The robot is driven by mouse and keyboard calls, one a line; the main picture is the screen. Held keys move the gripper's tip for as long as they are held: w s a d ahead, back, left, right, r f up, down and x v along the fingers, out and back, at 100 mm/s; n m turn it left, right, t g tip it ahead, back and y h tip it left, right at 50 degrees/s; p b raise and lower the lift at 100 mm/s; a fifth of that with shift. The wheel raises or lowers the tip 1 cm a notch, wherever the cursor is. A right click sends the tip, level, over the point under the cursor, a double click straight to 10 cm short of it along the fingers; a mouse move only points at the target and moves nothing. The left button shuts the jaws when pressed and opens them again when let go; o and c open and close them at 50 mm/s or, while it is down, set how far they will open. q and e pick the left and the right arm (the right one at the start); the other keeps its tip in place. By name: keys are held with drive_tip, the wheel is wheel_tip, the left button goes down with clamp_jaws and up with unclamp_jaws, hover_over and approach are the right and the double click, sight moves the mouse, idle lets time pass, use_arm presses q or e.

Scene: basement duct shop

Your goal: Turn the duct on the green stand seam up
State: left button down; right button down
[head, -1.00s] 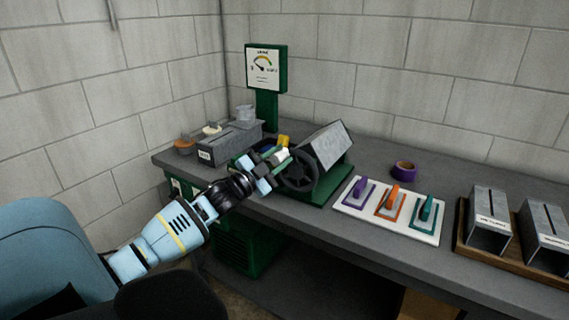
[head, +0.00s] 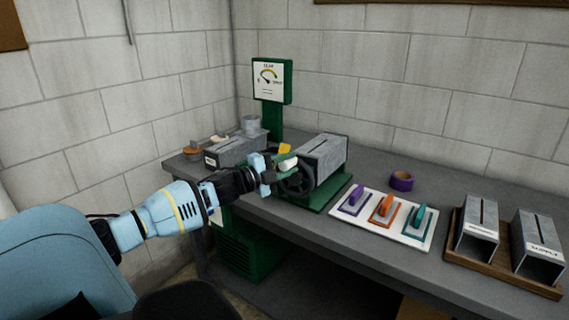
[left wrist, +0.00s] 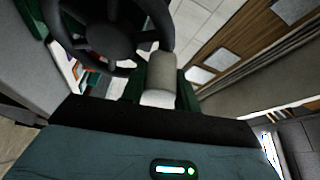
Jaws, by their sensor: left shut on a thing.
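The grey sheet-metal duct (head: 331,163) sits on the green stand (head: 318,197). A dark line, apparently its seam, runs along its upper face, which looks about level. A dark handwheel (head: 299,186) is at the duct's near-left end and also shows in the left wrist view (left wrist: 112,38). My left gripper (head: 283,163) is shut on the wheel's pale crank handle (left wrist: 160,77), at the upper left of the wheel in the head view. The handle lies between the green fingers in the left wrist view. My right gripper is not in view.
A green gauge post (head: 271,82) stands behind. A grey labelled box (head: 232,153) is at the back left. Right of the stand are a white board (head: 376,231) with three coloured handled tools, a purple ring (head: 401,181) and a wooden rack (head: 498,270) with two slotted ducts.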

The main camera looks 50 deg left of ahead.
use_arm(q)
drive_tip(key=shift+r, duration=0.3)
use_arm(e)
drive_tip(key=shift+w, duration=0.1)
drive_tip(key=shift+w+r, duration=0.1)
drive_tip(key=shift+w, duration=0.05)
use_arm(q)
drive_tip(key=c, duration=1.4)
unclamp_jaws()
drive_tip(key=shift+w, duration=0.1)
drive_tip(key=shift+o, duration=0.4)
drive_tip(key=shift+f, duration=0.15)
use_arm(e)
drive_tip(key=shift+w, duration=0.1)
use_arm(q)
drive_tip(key=shift+f, duration=0.1)
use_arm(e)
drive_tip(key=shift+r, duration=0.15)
